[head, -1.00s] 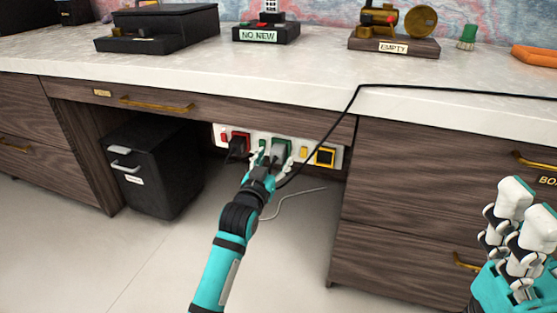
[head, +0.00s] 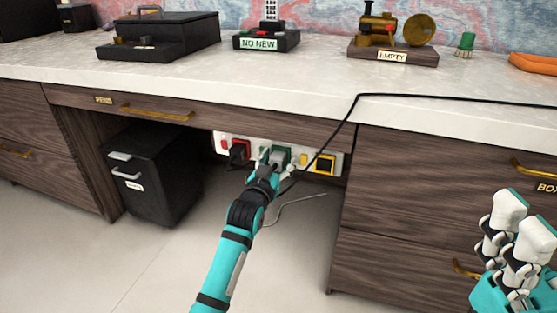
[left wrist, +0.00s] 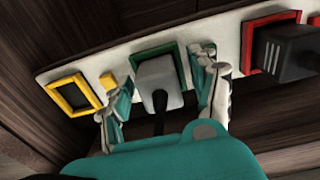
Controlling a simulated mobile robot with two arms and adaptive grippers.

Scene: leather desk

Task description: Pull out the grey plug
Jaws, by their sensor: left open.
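The grey plug (left wrist: 158,82) sits in the green-framed socket (left wrist: 176,48) of a white power strip under the desk. Its dark cable comes off the near face. It also shows in the head view (head: 279,155), partly covered by my fingers. My left gripper (left wrist: 163,92) is open, with one finger on each side of the plug; a small gap shows between the fingers and the plug. In the head view my left gripper (head: 276,166) reaches in from below. My right gripper (head: 519,238) is at the lower right, away from the strip, with its fingers apart.
A black plug (left wrist: 285,52) sits in the red-framed socket to the right in the wrist view. A yellow-framed socket (left wrist: 73,95) is empty at the left. A black bin (head: 152,172) stands left of the strip. A black cable (head: 351,108) hangs over the desk edge.

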